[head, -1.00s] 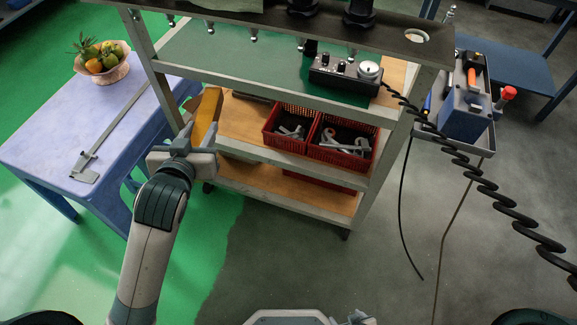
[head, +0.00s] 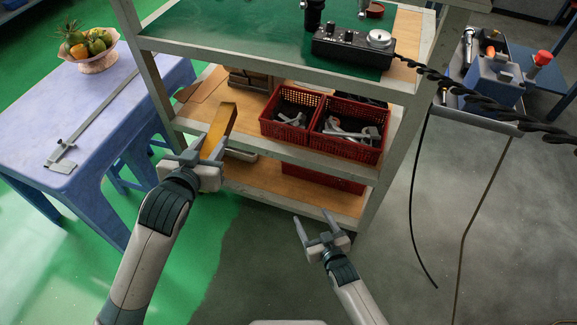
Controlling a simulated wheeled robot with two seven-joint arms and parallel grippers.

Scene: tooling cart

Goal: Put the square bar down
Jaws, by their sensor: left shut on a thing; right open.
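The square bar (head: 221,126) is a brass-yellow bar, tilted upward, in the head view left of centre. My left gripper (head: 205,158) is shut on its lower end and holds it in front of the cart's left side. The bar's upper part shows against the cart's middle wooden shelf (head: 199,113); I cannot tell whether it touches the shelf. My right gripper (head: 317,229) is open and empty, low in front of the cart, right of the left gripper.
Two red baskets with metal parts, the left basket (head: 264,128) and right basket (head: 345,150), fill the shelf's right part. A control box (head: 352,47) sits on the green top shelf. A blue table (head: 100,125) at left carries a caliper (head: 98,118) and fruit bowl (head: 98,62).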

